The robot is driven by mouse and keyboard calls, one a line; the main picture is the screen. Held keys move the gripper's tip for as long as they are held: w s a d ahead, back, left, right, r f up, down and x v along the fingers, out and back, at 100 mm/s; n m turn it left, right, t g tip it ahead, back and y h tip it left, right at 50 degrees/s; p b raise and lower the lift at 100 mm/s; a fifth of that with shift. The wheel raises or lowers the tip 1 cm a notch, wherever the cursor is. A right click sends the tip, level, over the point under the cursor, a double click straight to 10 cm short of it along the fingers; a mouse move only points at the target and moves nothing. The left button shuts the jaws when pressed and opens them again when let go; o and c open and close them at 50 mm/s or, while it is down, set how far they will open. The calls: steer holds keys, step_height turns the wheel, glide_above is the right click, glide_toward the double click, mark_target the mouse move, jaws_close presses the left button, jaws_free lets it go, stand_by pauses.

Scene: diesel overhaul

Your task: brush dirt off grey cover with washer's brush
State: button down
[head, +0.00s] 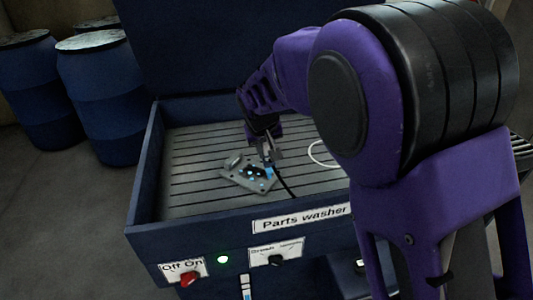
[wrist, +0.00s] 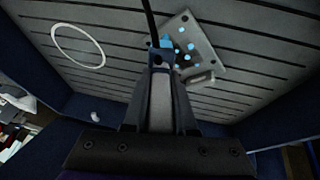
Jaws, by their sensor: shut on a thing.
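The grey cover (head: 236,163) lies flat on the slatted floor of the parts washer (head: 180,208). Bright blue spots and a dark patch show on it. In the wrist view the cover (wrist: 205,37) is at the top, right of centre, with several blue spots. My gripper (head: 267,150) is over the right part of the cover, pointing down. It is shut on the washer's brush (wrist: 160,102), a grey handle between the fingers with a black hose running off. The brush's blue tip (head: 268,173) is at the cover's right side; I cannot tell if it touches.
A white ring (head: 322,153) lies on the slats right of my gripper. The washer's raised walls surround the slats, and its front panel has a red switch (head: 189,278) and a green light (head: 223,259). Blue barrels (head: 105,95) stand at left. The slats left of the cover are clear.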

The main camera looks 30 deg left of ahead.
steer(key=shift+r, duration=0.35)
steer(key=shift+r, duration=0.1)
steer(key=shift+r+p, duration=0.95)
steer(key=shift+r, duration=0.5)
